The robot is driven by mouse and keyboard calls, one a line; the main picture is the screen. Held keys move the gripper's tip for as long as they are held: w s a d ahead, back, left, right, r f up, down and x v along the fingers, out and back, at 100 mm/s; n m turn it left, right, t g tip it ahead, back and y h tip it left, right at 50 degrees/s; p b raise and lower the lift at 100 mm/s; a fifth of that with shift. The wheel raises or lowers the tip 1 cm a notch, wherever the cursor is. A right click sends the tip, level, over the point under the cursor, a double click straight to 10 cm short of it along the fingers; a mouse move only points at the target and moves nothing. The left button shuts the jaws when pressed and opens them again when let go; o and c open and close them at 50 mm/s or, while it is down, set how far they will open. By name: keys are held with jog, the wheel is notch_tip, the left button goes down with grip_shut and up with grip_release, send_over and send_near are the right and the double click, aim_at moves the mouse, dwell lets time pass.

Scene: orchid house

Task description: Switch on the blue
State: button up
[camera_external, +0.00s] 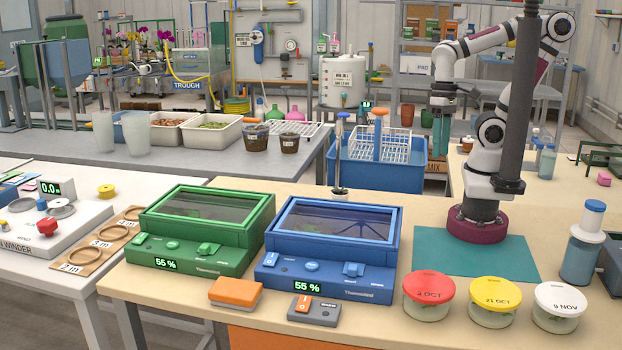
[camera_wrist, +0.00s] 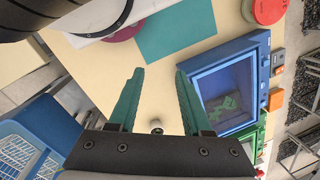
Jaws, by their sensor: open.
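The blue box (camera_external: 335,245) stands on the bench right of a green box of the same form. It has a dark clear lid and a front panel with a small control at left, a round button (camera_external: 312,266), a raised blue control (camera_external: 353,268) and a lit display (camera_external: 307,287) reading 55 %. It also shows in the wrist view (camera_wrist: 245,60), right of the fingers. My gripper (camera_external: 440,135) hangs in the air behind the bench's back edge, well apart from the blue box. Its teal fingers (camera_wrist: 160,72) are open and empty.
The green box (camera_external: 200,230) also reads 55 %. An orange block (camera_external: 235,293) and a grey block with an orange switch (camera_external: 315,310) lie in front. Lidded red (camera_external: 429,286), yellow (camera_external: 495,291) and white (camera_external: 560,298) tubs stand at right. A blue crate (camera_external: 345,172) is behind.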

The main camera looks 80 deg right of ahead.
jog(key=shift+w+d, duration=0.1)
jog(key=shift+w, duration=0.2)
jog(key=shift+c, duration=1.2)
jog(key=w+h, duration=0.1)
jog(key=w, duration=0.1)
jog(key=w+h, duration=0.1)
jog(key=w, duration=0.2)
jog(key=w+n+h, duration=0.1)
jog(key=w, duration=0.1)
jog(key=shift+w+d+r, duration=0.3)
jog(key=shift+w, duration=0.05)
grip_shut()
jog(key=w+a+n+t+h, duration=0.1)
jog(key=w+a+t, duration=0.1)
jog(key=w+a, duration=0.3)
jog(key=w+a+n+t+h, duration=0.1)
jog(key=w+a+t+h, duration=0.1)
jog(key=w, duration=0.5)
jog(key=w+a+f+n+t+y, duration=0.1)
jog(key=w+a+f+t, duration=0.1)
jog(key=a, duration=1)
jog(key=w+a+f+n+t+y, duration=0.2)
jog(key=w+a+f+t, duration=0.1)
jog(key=a, duration=0.9)
jog(key=shift+w+a+f, duration=0.2)
jog(key=shift+w+f, duration=0.15)
jog(key=shift+w, duration=0.15)
